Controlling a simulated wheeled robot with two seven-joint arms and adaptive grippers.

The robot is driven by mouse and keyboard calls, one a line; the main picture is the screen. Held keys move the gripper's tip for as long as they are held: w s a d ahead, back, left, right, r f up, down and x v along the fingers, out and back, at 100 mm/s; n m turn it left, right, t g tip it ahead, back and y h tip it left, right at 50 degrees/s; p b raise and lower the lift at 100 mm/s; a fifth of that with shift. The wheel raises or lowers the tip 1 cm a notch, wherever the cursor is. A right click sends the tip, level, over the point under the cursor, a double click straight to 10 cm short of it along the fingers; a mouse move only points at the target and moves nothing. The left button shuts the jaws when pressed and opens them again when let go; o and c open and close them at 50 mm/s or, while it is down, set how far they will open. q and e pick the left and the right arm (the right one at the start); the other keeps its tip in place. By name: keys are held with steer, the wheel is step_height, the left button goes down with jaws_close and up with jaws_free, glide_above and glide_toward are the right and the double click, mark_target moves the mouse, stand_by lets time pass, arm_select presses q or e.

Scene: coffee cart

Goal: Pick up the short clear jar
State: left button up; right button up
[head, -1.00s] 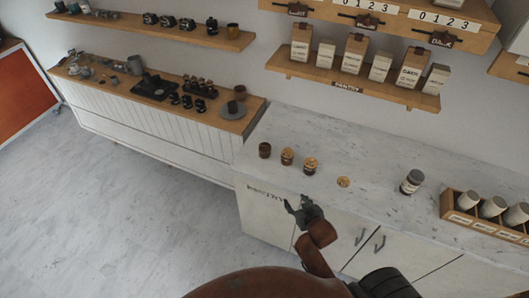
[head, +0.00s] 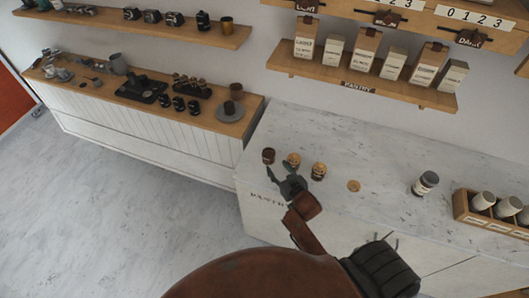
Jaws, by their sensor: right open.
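Three short jars stand in a row on the marble counter (head: 385,160): a dark brown-filled jar (head: 268,155) at the left, a jar with tan contents (head: 294,159) in the middle, and another tan-topped jar (head: 318,171) at the right. They are too small to tell which is the short clear jar. My right gripper (head: 282,174) is open and empty at the counter's front edge, just in front of the left and middle jars in the picture. It partly covers the middle jar's lower part. My left gripper is out of view.
A small round tan disc (head: 354,186) lies right of the jars. A taller grey-lidded jar (head: 425,183) and a wooden rack of cups (head: 475,211) stand further right. A wall shelf of pouches (head: 360,88) hangs above. The counter's middle is clear.

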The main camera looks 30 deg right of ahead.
mark_target(271, 161)
steer(key=shift+w+f, duration=0.15)
steer(key=shift+w, duration=0.25)
steer(key=x, duration=0.2)
steer(key=shift+w+a, duration=0.1)
steer(key=shift+w, duration=0.25)
steer(key=x, duration=0.3)
steer(key=shift+w+f, duration=0.1)
steer(key=shift+w, duration=0.15)
steer(key=shift+w+f, duration=0.1)
steer(key=shift+w, duration=0.15)
steer(key=shift+w+f, duration=0.1)
steer(key=c, duration=0.4)
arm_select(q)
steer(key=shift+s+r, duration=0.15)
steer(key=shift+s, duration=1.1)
arm_select(e)
steer(key=c, duration=0.6)
